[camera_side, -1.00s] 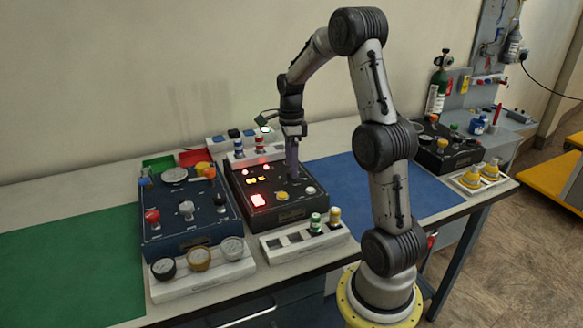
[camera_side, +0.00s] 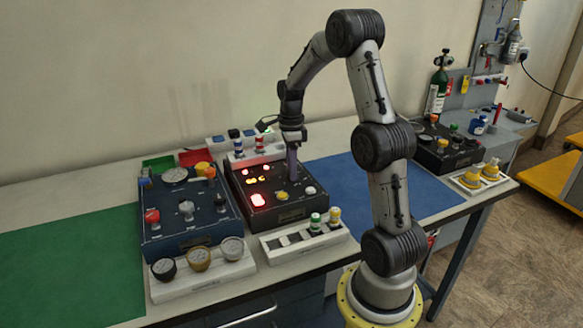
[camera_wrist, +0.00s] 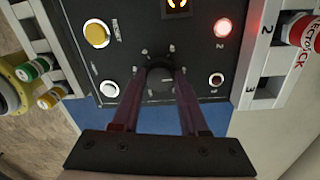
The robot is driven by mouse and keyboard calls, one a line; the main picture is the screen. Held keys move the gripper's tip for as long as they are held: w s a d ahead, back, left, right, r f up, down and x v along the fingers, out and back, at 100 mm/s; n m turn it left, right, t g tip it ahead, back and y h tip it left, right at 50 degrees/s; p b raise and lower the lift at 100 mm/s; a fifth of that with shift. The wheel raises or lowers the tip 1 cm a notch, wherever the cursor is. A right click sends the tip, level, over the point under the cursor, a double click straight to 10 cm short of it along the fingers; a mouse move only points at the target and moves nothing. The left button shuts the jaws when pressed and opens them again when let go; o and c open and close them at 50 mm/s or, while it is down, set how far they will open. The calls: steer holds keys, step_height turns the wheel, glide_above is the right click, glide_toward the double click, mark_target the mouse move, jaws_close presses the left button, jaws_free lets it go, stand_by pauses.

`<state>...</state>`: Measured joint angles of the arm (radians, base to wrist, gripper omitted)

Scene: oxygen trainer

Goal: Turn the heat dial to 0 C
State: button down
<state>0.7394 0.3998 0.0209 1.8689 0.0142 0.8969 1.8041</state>
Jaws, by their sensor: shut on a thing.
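The heat dial (camera_wrist: 160,78) is a dark round knob on the black control panel, with small pale marks around it in the wrist view. My gripper (camera_wrist: 163,72) points down at the panel with one finger on each side of the dial, shut on it. In the side view my gripper (camera_side: 293,180) reaches the right rear part of the black panel (camera_side: 292,211), where the fingers hide the dial. The dial's pointer and the numbers on its scale are too small and dark to read.
A yellow button (camera_wrist: 97,34), a lit red lamp (camera_wrist: 223,27) and a white button (camera_wrist: 109,88) surround the dial. A blue panel with gauges (camera_side: 186,240) stands to the left. A rack with green and yellow plugs (camera_side: 285,246) lies in front. The blue mat (camera_side: 365,190) is clear.

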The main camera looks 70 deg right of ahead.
steer(key=shift+n, duration=0.4)
steer(key=n, duration=0.4)
steer(key=shift+n, duration=0.3)
steer(key=n, duration=0.6)
steer(key=shift+a+r+h, duration=0.1)
steer(key=shift+h, duration=0.2)
steer(key=n, duration=0.6)
steer(key=shift+n, duration=0.4)
steer(key=n, duration=0.5)
steer(key=shift+s+n+h, duration=0.1)
steer(key=shift+n+h, duration=0.2)
steer(key=shift+c, duration=2.2)
jaws_free()
